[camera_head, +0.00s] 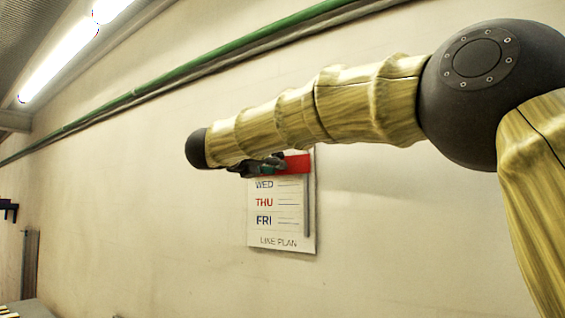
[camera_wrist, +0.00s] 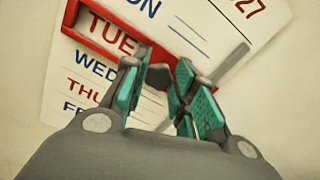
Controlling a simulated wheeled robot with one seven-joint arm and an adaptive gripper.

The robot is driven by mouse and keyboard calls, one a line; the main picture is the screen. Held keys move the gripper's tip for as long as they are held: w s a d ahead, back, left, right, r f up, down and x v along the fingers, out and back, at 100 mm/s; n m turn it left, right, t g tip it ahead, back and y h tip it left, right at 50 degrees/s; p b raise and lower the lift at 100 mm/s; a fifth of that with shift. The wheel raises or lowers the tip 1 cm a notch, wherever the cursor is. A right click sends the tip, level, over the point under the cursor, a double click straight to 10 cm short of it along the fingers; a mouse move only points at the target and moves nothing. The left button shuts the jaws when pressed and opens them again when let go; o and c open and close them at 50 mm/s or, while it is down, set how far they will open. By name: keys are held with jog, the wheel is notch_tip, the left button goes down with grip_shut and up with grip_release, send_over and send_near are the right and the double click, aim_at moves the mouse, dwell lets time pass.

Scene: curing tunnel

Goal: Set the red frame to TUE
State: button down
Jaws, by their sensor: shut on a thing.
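The red frame (camera_wrist: 88,42) surrounds the TUE row on a white week board (camera_head: 279,246) on the wall. In the wrist view the word TUE shows inside it, with MON above and WED below outside. In the head view only the right part of the frame (camera_head: 298,165) shows, above WED; my arm hides the rest and the upper rows. The fingers hide the exact contact. In the head view my gripper (camera_head: 262,165) is partly behind my arm.
A grey vertical rail (camera_head: 307,205) runs along the board's right side. A green pipe (camera_head: 190,68) crosses the wall above. A dark bracket (camera_head: 9,208) is at the far left. The wall around and below the board is clear.

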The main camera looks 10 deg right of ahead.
jog(key=shift+d, duration=0.1)
jog(key=c, duration=1.4)
grip_release()
jog(key=shift+c, duration=0.2)
jog(key=o, duration=0.3)
jog(key=shift+w+d+f, duration=0.1)
jog(key=shift+d, duration=0.1)
jog(key=shift+a, duration=0.1)
jog(key=v, duration=1.2)
